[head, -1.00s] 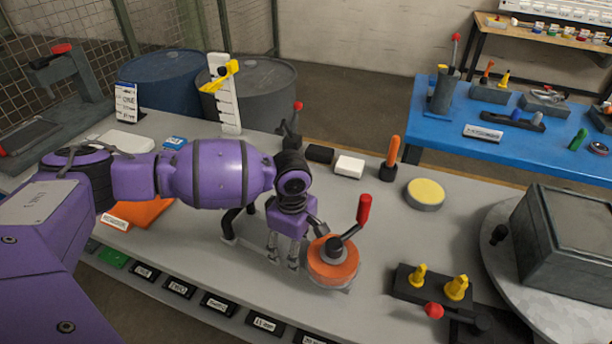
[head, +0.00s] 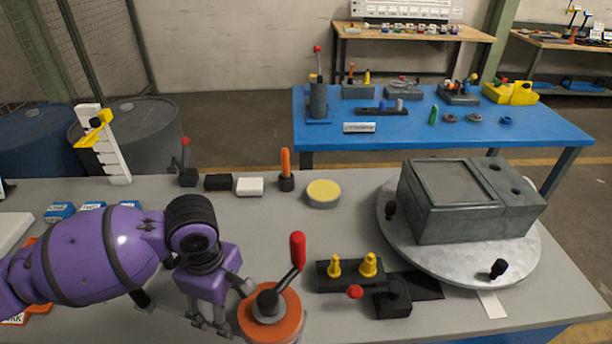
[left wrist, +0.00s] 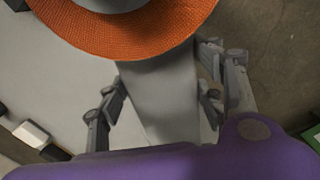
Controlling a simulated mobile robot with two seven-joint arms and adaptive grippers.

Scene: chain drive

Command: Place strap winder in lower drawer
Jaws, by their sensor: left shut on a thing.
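The strap winder (head: 262,318), an orange disc with a black hub and a red-handled crank, shows at the bottom of the head view near the workbench's front. Its orange disc also shows at the top of the left wrist view (left wrist: 130,35). My left gripper (head: 212,318) is just left of the disc and is shut on the winder. In the left wrist view my fingers (left wrist: 165,105) lie on either side of a grey part below the disc. The winder's underside is hidden in the head view. The lower drawer and my right gripper are not in view.
On the grey workbench (head: 440,318), a black block with yellow pegs (head: 335,275) and a red-knobbed lever (head: 356,292) stand right of the winder. A large grey box (head: 450,205) sits on a round plate (head: 455,270). A yellow-topped disc (head: 323,192) stands behind.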

